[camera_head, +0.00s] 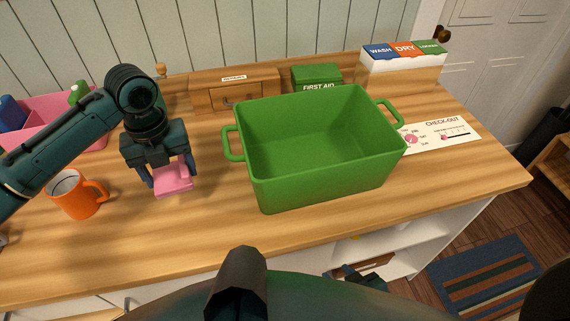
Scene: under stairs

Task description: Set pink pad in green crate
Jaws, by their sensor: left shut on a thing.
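The pink pad (174,182) is between the fingers of my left gripper (170,176), left of the green crate. The gripper points down and is shut on the pad. I cannot tell whether the pad touches the counter or hangs just above it. The green crate (318,182) stands upright on the counter, with a handle at each end. Its visible inside is empty. A dark part at the bottom, below the counter edge, looks like my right gripper (360,279); it is mostly hidden, and its jaws cannot be made out.
An orange mug (78,196) stands left of the pad. A pink bin (62,112) holds several things at the back left. A wooden drawer box (236,93), a green first aid box (316,77) and a sorting box (402,70) stand behind the crate. A check-out sheet (440,134) lies at right.

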